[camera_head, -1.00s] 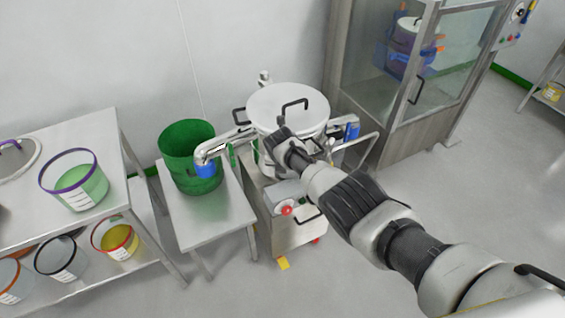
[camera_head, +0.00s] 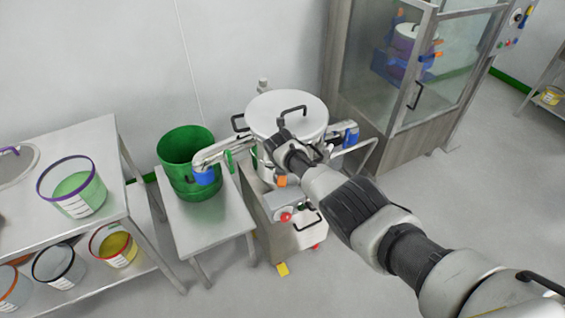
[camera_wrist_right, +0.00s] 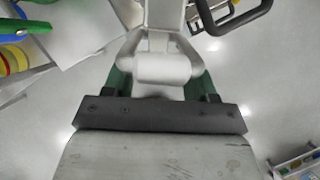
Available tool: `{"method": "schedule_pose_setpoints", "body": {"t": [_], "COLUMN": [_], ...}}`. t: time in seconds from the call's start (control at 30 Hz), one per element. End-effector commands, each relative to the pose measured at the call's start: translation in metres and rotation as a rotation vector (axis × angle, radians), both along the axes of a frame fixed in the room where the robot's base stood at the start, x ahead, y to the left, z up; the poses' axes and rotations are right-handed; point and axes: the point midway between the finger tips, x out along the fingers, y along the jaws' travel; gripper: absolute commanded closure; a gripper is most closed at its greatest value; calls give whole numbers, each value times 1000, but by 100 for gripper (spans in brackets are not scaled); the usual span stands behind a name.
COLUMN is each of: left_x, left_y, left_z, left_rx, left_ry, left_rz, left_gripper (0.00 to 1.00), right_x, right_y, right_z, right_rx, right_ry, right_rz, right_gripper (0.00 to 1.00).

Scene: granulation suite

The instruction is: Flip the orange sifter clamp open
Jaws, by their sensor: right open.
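The sifter (camera_head: 285,112) is a round steel vessel with a white lid and black handle, standing on a wheeled base. A small orange piece, which looks like the clamp (camera_head: 282,181), shows at its lower front, just below my right gripper. My right gripper (camera_head: 280,132) is open and in front of the sifter's near side, hiding part of its body. I cannot tell whether it touches the sifter. In the right wrist view a pale metal part (camera_wrist_right: 162,65) fills the middle; no orange clamp can be made out there. My left gripper is not in view.
A black base handle (camera_head: 308,222) and red button (camera_head: 286,217) are below. A glass-doored cabinet (camera_head: 440,75) stands behind right. Floor in front is clear.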

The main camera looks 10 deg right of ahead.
Motion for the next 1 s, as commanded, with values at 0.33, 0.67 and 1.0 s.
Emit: {"method": "schedule_pose_setpoints", "body": {"t": [0.33, 0.67, 1.0], "left_x": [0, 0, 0], "left_y": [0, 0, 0], "left_z": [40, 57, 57], "left_rx": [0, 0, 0], "left_ry": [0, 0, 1], "left_rz": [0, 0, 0], "left_gripper": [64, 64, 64], "right_x": [-14, -30, -41], "right_y": [3, 6, 8], "right_z": [35, 72, 97], "right_rx": [2, 1, 0], "right_ry": [-1, -5, -7], "right_rz": [0, 0, -1], "right_gripper": [43, 43, 43]}}
